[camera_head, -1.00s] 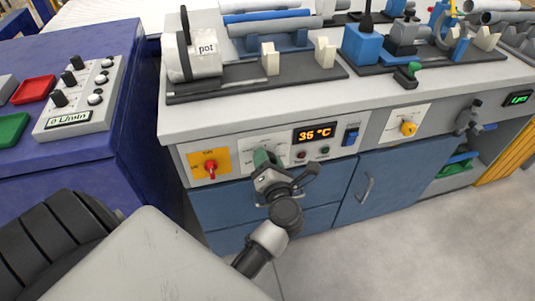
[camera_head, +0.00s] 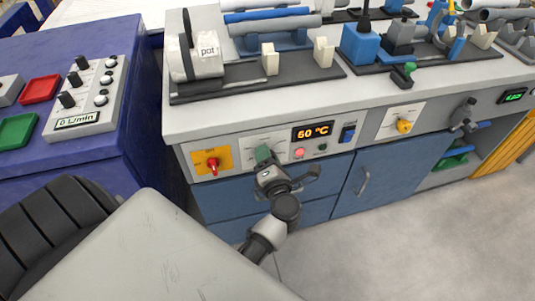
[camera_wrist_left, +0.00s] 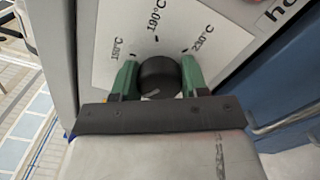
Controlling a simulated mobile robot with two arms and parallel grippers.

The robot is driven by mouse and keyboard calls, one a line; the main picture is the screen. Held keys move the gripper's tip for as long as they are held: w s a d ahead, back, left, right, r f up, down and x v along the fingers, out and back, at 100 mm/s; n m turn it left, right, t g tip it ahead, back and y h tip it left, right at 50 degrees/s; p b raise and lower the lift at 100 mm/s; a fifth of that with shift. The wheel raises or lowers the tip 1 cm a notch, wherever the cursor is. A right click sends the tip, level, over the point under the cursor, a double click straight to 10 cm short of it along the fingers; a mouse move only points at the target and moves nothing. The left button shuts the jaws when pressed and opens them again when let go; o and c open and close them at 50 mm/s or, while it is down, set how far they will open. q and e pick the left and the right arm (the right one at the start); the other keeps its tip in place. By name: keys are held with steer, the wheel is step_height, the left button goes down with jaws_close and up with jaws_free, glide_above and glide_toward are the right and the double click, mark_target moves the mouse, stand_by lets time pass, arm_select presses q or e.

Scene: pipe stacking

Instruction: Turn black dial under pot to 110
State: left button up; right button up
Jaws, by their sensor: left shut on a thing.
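The black dial (camera_wrist_left: 160,77) sits on a white scale plate (camera_wrist_left: 120,25) with printed temperatures, and its pointer mark is hard to read. My left gripper (camera_wrist_left: 158,82) is shut on the dial, one green finger on each side. In the head view my left gripper (camera_head: 264,156) reaches the front panel and hides the dial. The display (camera_head: 312,132) beside it reads 60 °C, and a small red light (camera_head: 299,153) below it is lit. My right gripper is not in view.
A red knob on a yellow plate (camera_head: 212,162) is just left of my gripper. A blue switch (camera_head: 347,133) and a yellow knob (camera_head: 404,125) are to the right. Blue drawers (camera_head: 238,199) lie below. A blue console (camera_head: 102,137) stands at the left.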

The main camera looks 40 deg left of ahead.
arm_select(q)
steer(key=o, duration=0.9)
steer(key=shift+o, duration=0.2)
